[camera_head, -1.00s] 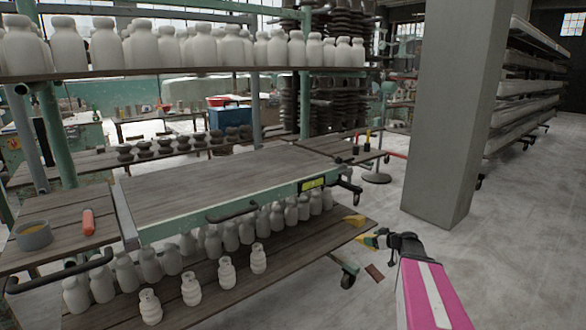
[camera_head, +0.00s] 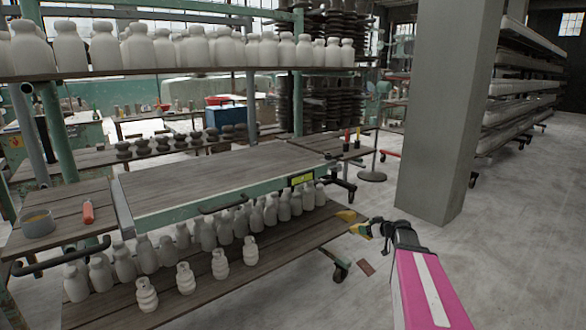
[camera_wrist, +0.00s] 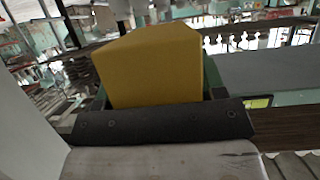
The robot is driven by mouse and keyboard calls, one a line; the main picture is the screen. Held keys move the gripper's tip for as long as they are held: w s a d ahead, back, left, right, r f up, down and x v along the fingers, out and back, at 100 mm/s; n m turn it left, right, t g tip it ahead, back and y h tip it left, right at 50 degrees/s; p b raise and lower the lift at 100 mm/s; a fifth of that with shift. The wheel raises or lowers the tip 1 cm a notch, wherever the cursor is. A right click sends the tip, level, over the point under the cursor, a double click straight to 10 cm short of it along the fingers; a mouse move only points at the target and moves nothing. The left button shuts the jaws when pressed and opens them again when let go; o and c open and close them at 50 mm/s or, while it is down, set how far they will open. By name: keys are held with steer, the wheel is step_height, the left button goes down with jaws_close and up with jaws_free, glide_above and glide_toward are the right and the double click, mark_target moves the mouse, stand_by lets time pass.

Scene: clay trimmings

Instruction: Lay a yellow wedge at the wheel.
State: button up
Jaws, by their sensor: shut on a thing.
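My gripper (camera_head: 374,229) is shut on a yellow wedge (camera_head: 361,229), beside the right end of the cart's lower shelf. Another yellow wedge (camera_head: 346,215) lies at the far right corner of the lower shelf, just left of the held one. A dark caster wheel (camera_head: 340,272) stands on the floor under that shelf end, below and left of my gripper. The held wedge is above the floor, apart from this wheel.
The lower wooden shelf (camera_head: 215,293) carries many white bottles. A reddish-brown flat piece (camera_head: 366,267) lies on the floor right of the wheel. A concrete pillar (camera_head: 440,130) stands behind my arm. The floor (camera_head: 520,240) at the right is clear.

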steer(key=w+a+r+m+t+h, duration=0.1)
steer(key=a+r, duration=0.3)
steer(key=r, duration=0.8)
steer(key=w+a+r+m+t+h, duration=0.1)
steer(key=a+r+m+h, duration=0.2)
steer(key=r, duration=1)
steer(key=a+r+m+h, duration=0.3)
steer(key=a+r, duration=0.3)
steer(key=r, duration=0.6)
steer(key=shift+w+a+r+t+h, duration=0.2)
steer(key=shift+w+a+t+h, duration=0.05)
steer(key=shift+w+t+h, duration=0.15)
steer(key=shift+f, duration=0.1)
